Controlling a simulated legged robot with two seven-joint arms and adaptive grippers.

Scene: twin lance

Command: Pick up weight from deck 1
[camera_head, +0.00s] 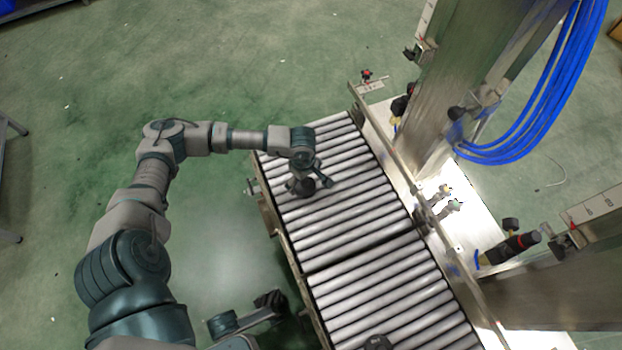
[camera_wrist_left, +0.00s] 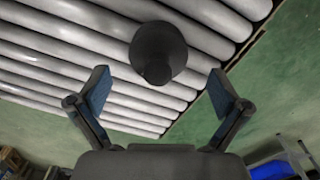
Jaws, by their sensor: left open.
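The weight (camera_wrist_left: 157,52) is a dark, rounded piece on the roller deck (camera_head: 335,240). In the head view the weight (camera_head: 306,187) is small and partly covered by my left gripper (camera_head: 313,180), which is just above and beside it near the deck's left edge. In the left wrist view my left gripper (camera_wrist_left: 159,79) has its two blue-padded fingers spread wide. The weight shows between and a little beyond the fingertips, and I see no contact. Its lower shape is hard to tell.
A metal side rail (camera_head: 400,180) and a steel column (camera_head: 460,70) with blue hoses (camera_head: 545,110) stand right of the rollers. A dark object (camera_head: 377,343) is cut off at the bottom edge. Green floor (camera_head: 90,90) is open at left.

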